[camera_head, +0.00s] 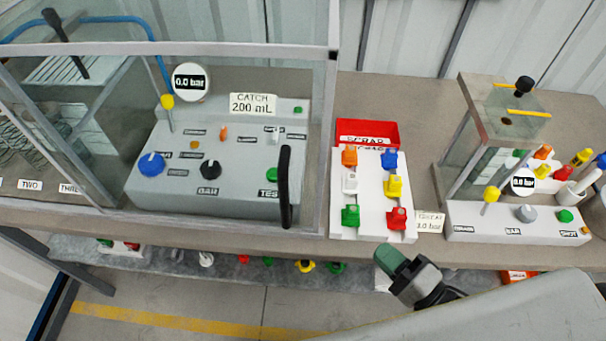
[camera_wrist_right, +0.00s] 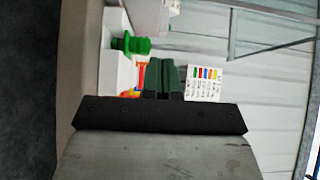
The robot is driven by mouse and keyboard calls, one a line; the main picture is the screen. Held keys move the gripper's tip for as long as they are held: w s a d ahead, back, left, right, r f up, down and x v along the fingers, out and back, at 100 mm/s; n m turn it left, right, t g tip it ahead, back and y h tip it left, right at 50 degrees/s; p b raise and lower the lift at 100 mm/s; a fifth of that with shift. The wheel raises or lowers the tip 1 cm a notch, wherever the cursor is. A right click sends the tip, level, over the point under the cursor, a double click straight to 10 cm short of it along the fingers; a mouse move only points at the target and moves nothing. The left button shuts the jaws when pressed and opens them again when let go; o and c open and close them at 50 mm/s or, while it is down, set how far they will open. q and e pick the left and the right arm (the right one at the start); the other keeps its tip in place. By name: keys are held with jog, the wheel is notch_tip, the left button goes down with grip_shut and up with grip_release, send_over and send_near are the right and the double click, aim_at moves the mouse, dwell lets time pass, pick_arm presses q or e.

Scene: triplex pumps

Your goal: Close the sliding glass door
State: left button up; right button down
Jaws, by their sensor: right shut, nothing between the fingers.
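The glass door (camera_head: 235,125) is part of a grey-framed clear enclosure at the left of the bench in the head view. Its upright black handle (camera_head: 285,187) stands near the enclosure's right front post (camera_head: 328,140). I cannot tell exactly where the pane's edges lie. My right gripper (camera_head: 384,254) is below and right of the handle, in front of the bench edge, apart from the door. Its green fingers are shut and empty, and they also show in the right wrist view (camera_wrist_right: 165,78). My left gripper is out of view.
Inside the enclosure is a grey pump panel (camera_head: 225,190) with a blue knob. Right of it are a red scrap bin (camera_head: 367,130) and a white rack (camera_head: 373,220) with several colored fittings. A second pump stand (camera_head: 515,225) is at far right. A shelf with parts runs below the bench.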

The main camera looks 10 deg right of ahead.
jog(key=x, duration=0.2)
jog(key=p+x, duration=0.1)
jog(key=x, duration=0.2)
jog(key=p+x, duration=0.1)
jog(key=x, duration=0.2)
jog(key=shift+w+a+r, duration=0.1)
jog(key=shift+w+r, duration=0.1)
jog(key=shift+r, duration=0.05)
jog(key=shift+w+a+p, duration=0.2)
jog(key=shift+w+a, duration=0.05)
jog(key=shift+a, duration=0.3)
jog(key=shift+w+a+p, duration=0.15)
jog(key=shift+w+a, duration=0.1)
jog(key=shift+a, duration=0.9)
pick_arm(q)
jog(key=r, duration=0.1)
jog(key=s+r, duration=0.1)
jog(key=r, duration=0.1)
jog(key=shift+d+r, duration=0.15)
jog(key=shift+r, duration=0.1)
pick_arm(e)
jog(key=shift+w+a+f, duration=0.1)
jog(key=shift+w+a, duration=0.1)
jog(key=shift+a, duration=0.05)
